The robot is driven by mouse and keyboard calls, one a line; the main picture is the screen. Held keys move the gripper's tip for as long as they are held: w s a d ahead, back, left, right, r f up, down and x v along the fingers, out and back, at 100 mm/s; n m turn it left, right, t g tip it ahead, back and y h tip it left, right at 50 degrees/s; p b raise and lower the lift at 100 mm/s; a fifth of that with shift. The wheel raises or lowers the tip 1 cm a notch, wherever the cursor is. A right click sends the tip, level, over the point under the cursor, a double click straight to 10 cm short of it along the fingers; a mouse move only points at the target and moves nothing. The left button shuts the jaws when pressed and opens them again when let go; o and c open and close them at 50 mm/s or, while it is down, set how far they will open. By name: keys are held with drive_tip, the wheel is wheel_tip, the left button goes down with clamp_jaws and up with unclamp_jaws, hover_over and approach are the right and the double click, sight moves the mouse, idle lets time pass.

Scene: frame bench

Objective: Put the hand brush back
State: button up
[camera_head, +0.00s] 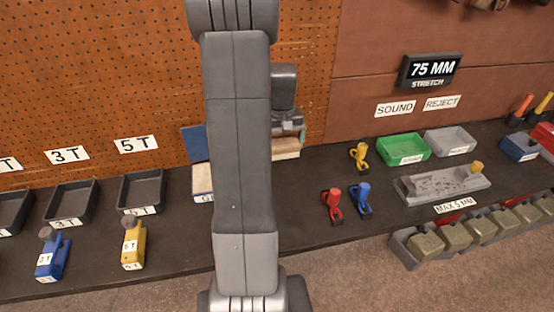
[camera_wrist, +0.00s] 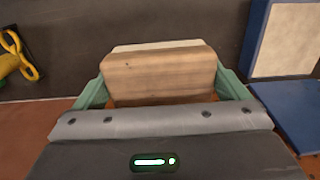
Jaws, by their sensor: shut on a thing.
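The hand brush (camera_wrist: 158,78) has a wooden block body with a paler strip along its far edge. It is held across my gripper (camera_wrist: 160,88), with a green finger at each end of the block. In the head view the brush (camera_head: 286,149) shows as a pale wooden piece just right of my arm, below my gripper (camera_head: 288,124), near the foot of the pegboard. My arm hides part of both there. I cannot tell whether the brush touches the bench.
A blue-sided box (camera_wrist: 284,40) with a pale top and a blue panel (camera_wrist: 290,112) lie close beside the brush. A yellow clamp (camera_head: 360,155), red clamp (camera_head: 333,204) and blue clamp (camera_head: 361,199) stand to the right. Green (camera_head: 403,148) and grey (camera_head: 450,141) trays sit beyond.

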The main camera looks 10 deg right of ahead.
drive_tip(key=shift+w+d, duration=0.15)
drive_tip(key=shift+w, duration=0.15)
wheel_tip(320, 180, down, 10)
drive_tip(key=shift+r, duration=0.2)
drive_tip(key=shift+f, duration=0.2)
drive_tip(key=o, duration=0.7)
drive_tip(key=shift+c, duration=0.2)
drive_tip(key=shift+r, duration=0.15)
wheel_tip(320, 180, up, 12)
drive_tip(key=shift+r, duration=0.1)
